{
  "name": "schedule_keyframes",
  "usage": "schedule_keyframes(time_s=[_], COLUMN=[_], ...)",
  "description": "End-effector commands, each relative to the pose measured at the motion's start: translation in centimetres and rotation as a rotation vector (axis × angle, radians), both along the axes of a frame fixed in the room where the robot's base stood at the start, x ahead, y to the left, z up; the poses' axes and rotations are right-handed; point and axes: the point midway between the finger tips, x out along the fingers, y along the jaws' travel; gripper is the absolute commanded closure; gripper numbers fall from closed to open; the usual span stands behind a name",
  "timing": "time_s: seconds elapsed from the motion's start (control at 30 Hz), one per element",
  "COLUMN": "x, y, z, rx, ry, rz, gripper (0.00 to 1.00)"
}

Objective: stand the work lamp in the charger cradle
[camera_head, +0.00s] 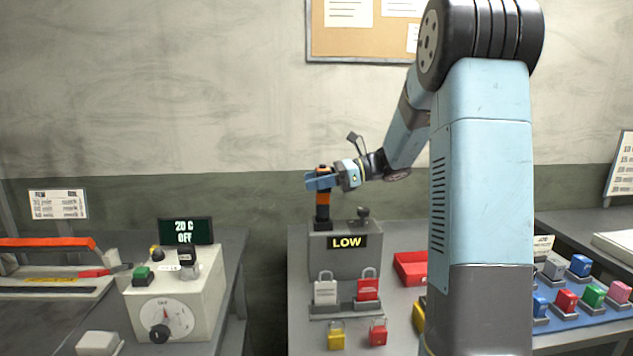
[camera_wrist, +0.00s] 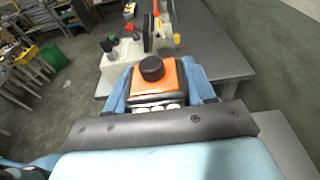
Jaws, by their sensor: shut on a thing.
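The work lamp (camera_head: 323,198), orange and black, is upright in the head view. My gripper (camera_head: 320,181) is shut on its upper part from the side. In the wrist view the lamp's orange top with a round black knob (camera_wrist: 152,68) sits between my two blue fingers. The lamp's lower end meets a dark socket, the charger cradle (camera_head: 322,226), on top of the grey box (camera_head: 318,255) with the lit "LOW" sign. I cannot tell whether the lamp is fully seated. A dark knob (camera_head: 363,213) stands to its right on the box.
A red tray (camera_head: 411,267) is at right. A white dial box (camera_head: 175,300) stands on the left bench.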

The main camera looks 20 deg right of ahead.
Motion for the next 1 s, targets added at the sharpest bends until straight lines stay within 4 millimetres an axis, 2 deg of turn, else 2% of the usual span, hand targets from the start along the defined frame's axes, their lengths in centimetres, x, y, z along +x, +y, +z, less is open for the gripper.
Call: schedule_keyframes(time_s=[0.47,1.0], x=[0.0,0.0], y=[-0.1,-0.1], z=[0.0,-1.0], rx=[0.000,0.000], ry=[0.000,0.000], rz=[-0.001,-0.001], gripper=[0.84,0.84])
